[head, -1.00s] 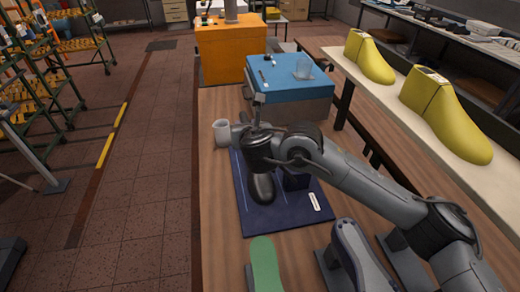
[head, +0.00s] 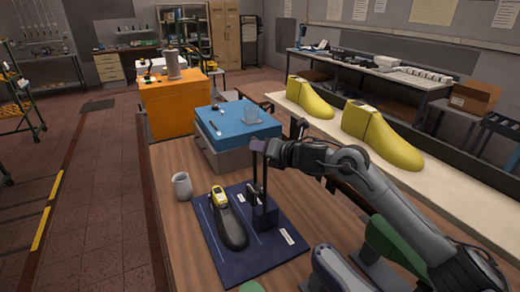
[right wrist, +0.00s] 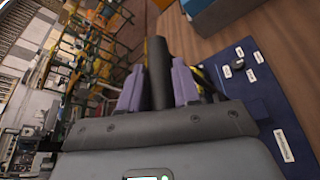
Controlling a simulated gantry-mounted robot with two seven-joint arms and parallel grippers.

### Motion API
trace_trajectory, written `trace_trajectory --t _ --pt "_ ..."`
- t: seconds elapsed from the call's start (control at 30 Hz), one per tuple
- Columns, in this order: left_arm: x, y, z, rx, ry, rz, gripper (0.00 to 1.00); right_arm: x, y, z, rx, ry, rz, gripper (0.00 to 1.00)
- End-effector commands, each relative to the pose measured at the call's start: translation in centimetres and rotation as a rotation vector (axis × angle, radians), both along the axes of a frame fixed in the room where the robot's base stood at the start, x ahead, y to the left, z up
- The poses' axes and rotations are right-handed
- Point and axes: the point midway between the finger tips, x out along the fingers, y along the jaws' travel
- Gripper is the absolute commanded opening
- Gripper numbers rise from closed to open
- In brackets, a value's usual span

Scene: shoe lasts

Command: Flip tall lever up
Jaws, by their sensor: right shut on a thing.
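A dark tall lever (head: 264,185) stands roughly upright on a dark block fixture on the blue mat (head: 215,262). My right gripper (head: 266,150) is at its upper end. In the right wrist view, the two purple fingers of my right gripper (right wrist: 158,88) sit on either side of the dark lever bar (right wrist: 157,60), shut on it. My left gripper is not in view.
A grey cup (head: 182,187) stands left of the mat. A blue-topped box (head: 237,125) is behind it, and an orange cabinet (head: 172,105) is farther back. Yellow shoe lasts (head: 380,138) stand on a bench at right.

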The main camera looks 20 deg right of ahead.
Motion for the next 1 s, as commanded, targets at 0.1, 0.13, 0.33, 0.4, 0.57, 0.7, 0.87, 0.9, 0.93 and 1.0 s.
trace_trajectory --t 0.1,0.13,0.33,0.4,0.57,0.7,0.87,0.9,0.93,1.0 --pt "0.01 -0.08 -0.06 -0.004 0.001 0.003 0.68 0.09 -0.26 -1.26 -0.004 0.021 -0.005 0.00" --pt "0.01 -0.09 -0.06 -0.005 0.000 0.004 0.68 0.09 -0.29 -1.28 -0.004 0.021 -0.005 0.00" --pt "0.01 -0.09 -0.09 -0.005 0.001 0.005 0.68 0.12 -0.37 -1.37 -0.006 0.023 -0.008 0.00" --pt "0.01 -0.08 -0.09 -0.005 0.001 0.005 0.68 0.12 -0.40 -1.40 -0.007 0.024 -0.007 0.38" --pt "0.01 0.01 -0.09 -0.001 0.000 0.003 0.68 0.11 -0.34 -1.11 -0.005 0.018 -0.006 0.53" --pt "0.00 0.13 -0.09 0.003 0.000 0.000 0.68 0.10 -0.24 -0.79 -0.002 0.013 -0.005 0.53" --pt "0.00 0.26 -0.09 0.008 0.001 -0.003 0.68 0.09 -0.18 -0.55 -0.001 0.009 -0.003 0.53" --pt "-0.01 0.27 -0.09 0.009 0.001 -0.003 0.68 0.08 -0.16 -0.52 -0.001 0.009 -0.004 0.53" --pt "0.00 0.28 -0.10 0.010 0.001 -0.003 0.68 0.07 -0.16 -0.50 -0.002 0.008 -0.003 0.53" --pt "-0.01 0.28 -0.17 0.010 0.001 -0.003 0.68 -0.01 -0.12 -0.47 -0.006 0.006 -0.006 0.53"
